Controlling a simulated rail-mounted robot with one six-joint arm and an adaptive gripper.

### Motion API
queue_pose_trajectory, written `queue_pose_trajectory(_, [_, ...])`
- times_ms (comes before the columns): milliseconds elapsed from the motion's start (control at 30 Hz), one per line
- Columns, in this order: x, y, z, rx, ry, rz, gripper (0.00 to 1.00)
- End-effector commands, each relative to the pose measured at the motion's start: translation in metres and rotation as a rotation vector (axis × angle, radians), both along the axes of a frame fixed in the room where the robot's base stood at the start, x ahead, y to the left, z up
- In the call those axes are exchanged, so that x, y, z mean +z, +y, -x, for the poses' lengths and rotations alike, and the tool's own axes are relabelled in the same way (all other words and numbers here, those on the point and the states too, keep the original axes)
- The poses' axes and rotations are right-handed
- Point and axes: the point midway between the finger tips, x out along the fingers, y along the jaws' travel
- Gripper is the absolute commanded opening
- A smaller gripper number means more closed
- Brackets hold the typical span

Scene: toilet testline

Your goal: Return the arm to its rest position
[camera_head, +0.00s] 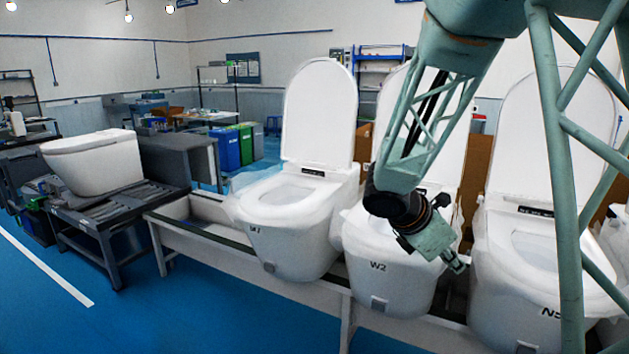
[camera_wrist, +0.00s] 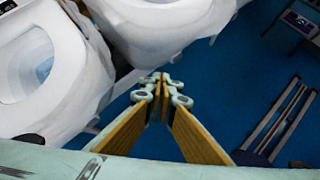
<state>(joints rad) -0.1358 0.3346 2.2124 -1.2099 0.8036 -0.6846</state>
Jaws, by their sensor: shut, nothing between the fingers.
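My arm comes down from the top right in the head view, with green lattice links. My gripper (camera_head: 457,265) hangs in front of the toilet marked W2 (camera_head: 384,277), at its right side. In the wrist view my gripper (camera_wrist: 160,84) has its fingertips together, with nothing between them. Blue floor lies beyond the fingertips, and white toilets (camera_wrist: 42,72) show at the upper left. My gripper appears apart from the toilets, though the exact gap to W2 cannot be told.
Toilet W1 (camera_head: 283,237) with a raised lid stands left of W2, and another toilet (camera_head: 524,278) stands to the right. They sit along a line frame (camera_head: 205,246). A lidded toilet (camera_head: 96,163) rests on a roller stand at left. The blue floor in front is clear.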

Motion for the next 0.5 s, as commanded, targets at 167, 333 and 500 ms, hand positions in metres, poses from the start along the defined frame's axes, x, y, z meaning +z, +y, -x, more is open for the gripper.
queue_pose_trajectory(167, [0.022, -0.004, 0.029, -0.106, -0.063, -0.056, 0.0])
queue_pose_trajectory(333, [0.039, -0.005, 0.056, -0.206, -0.119, -0.11, 0.0])
queue_pose_trajectory(500, [0.055, -0.004, 0.084, -0.306, -0.177, -0.166, 0.0])
